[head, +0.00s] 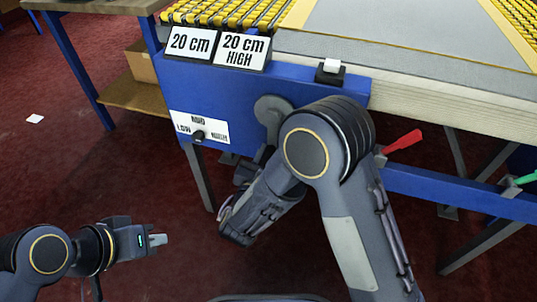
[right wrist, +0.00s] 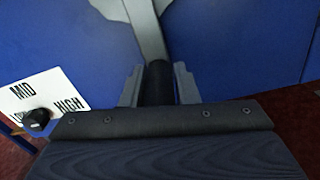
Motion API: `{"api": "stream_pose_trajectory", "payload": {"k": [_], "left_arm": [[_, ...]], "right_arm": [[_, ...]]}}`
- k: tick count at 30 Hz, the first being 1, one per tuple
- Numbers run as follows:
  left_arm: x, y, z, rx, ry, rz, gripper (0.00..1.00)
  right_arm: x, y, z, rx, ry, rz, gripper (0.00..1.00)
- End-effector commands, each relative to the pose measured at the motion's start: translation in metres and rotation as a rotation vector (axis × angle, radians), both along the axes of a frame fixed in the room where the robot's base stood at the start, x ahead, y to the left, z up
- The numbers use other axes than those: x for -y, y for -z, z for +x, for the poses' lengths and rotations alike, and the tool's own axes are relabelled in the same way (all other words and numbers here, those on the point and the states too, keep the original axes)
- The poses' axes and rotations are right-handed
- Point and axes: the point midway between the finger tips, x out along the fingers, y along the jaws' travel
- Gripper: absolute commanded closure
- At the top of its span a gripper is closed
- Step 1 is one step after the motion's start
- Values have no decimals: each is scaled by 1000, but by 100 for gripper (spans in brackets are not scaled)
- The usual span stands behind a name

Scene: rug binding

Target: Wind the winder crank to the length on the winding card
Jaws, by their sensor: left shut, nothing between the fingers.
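The winder crank shows in the head view as a grey round hub (head: 271,109) on the blue bench front; my right arm hides most of it. In the right wrist view its grey crank arm (right wrist: 149,32) runs down to a dark handle (right wrist: 158,84). My right gripper (right wrist: 159,88) has a finger on each side of the handle, closed against it. Two cards (head: 190,43) (head: 243,50) read "20 cm" and "20 cm HIGH". My left gripper (head: 160,240) is shut and empty, low at the left, away from the bench.
A black selector knob (head: 197,135) sits on a LOW/MID/HIGH plate (head: 212,130); its pointing is unclear. A red lever (head: 403,142) and a green one (head: 525,179) stick out at the right. A white button (head: 331,66) sits on the bench edge. The floor by my left arm is clear.

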Motion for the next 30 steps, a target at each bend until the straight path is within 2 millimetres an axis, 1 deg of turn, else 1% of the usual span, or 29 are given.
{"api": "stream_pose_trajectory", "payload": {"k": [1, 4, 5, 10, 15, 23, 24, 27, 30], "left_arm": [[0, 0, 0, 0, 0, 0, 100], [0, 0, 0, 0, 0, 0, 100], [0, 0, 0, 0, 0, 0, 100], [0, 2, 0, 0, 0, 0, 100], [0, 17, 0, 0, 0, 0, 100], [0, 14, 0, 0, 0, 0, 100], [0, 14, 0, 0, 0, 0, 100], [0, 14, 0, 0, 0, 0, 100], [0, 14, 0, 0, 0, 0, 100]], "right_arm": [[0, 0, 0, 0, 0, 0, 85], [0, 0, 0, 0, 0, 0, 98], [0, 0, 0, 0, 0, 0, 100], [-1, 1, 0, 3, 0, 9, 100], [-11, 3, 3, 32, -2, 95, 100], [-12, -1, 4, 34, -3, 106, 100], [-12, -1, 4, 34, -3, 105, 67], [-12, -1, 4, 33, -2, 104, 55], [-11, -1, 4, 33, -1, 103, 55]]}}
